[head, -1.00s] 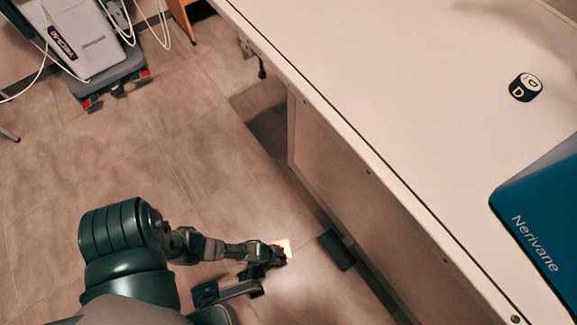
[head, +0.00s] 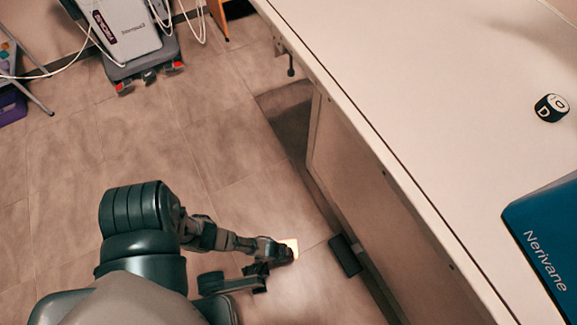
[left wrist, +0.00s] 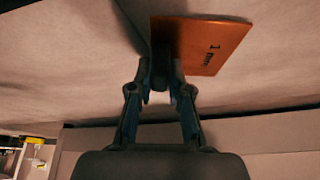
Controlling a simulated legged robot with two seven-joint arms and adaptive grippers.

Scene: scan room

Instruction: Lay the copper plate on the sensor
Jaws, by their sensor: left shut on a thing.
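The copper plate (left wrist: 212,44) is a flat orange sheet with dark lettering in the left wrist view. My left gripper (left wrist: 160,75) is shut on it near one edge. In the head view my left gripper (head: 284,252) is low beside the table, over the floor, and only a bright sliver of the plate (head: 291,245) shows. A small black and white round object (head: 551,108) stands on the table top; whether it is the sensor I cannot tell. My right gripper is not in view.
The long pale table (head: 420,90) runs diagonally on the right, its edge close to my left arm. A blue Nerivane box or mat (head: 548,240) lies on it. A wheeled machine (head: 130,40) with cables stands at the upper left. The middle of the table is bare.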

